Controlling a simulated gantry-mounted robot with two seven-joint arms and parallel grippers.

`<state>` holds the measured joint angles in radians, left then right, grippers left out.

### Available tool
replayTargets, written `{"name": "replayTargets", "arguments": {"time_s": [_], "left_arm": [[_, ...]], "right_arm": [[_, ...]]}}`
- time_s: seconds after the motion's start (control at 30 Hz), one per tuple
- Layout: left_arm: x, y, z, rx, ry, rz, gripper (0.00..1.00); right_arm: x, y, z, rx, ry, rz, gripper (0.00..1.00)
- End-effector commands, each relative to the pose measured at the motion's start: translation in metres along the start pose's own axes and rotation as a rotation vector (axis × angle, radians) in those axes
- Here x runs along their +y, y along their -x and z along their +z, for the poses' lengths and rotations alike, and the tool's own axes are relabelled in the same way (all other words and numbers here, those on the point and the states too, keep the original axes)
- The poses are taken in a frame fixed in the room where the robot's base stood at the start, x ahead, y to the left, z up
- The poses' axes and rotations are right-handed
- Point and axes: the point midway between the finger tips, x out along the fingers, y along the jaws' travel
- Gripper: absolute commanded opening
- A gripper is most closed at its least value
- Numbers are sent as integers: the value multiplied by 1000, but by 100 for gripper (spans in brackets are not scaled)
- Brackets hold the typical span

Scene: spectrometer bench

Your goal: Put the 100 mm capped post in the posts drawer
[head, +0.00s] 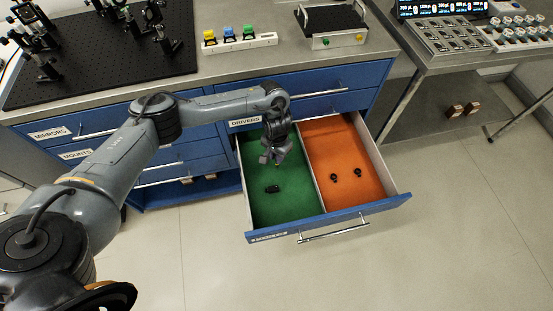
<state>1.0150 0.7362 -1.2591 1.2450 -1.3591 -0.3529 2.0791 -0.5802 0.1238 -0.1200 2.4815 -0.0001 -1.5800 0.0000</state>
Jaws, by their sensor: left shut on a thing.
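An open drawer (375,206) stands pulled out from the blue cabinet, with a green compartment (292,205) on the left and an orange compartment (345,145) on the right. My left gripper (274,160) is over the back part of the green compartment, pointing down. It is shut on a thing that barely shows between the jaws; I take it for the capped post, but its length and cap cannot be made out. A short black piece (272,189) lies on the green floor in front of the gripper. My right gripper is not in view.
Two small black pieces (334,178) (357,172) stand in the orange compartment, beyond the divider (311,170). The closed drawers (90,130) and bench top are behind. A black optical breadboard (100,60) with mounts is at the back left.

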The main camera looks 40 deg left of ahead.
Motion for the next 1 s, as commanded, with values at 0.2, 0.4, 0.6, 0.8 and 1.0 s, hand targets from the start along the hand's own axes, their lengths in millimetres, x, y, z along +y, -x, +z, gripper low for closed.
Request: {"name": "replayTargets", "arguments": {"time_s": [0.2, 0.4, 0.6, 0.8, 1.0], "left_arm": [[0, -19, 0, 1, 0, 0, 0], [0, -18, 0, 0, 0, 0, 0], [0, -21, 0, -1, 0, 0, 26], [0, -21, 0, 0, 0, 0, 46], [0, -21, 0, 0, 0, 0, 46]], "right_arm": [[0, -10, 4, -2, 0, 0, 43], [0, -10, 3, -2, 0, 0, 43], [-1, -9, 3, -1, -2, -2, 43], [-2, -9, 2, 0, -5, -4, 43], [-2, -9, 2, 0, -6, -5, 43]]}}
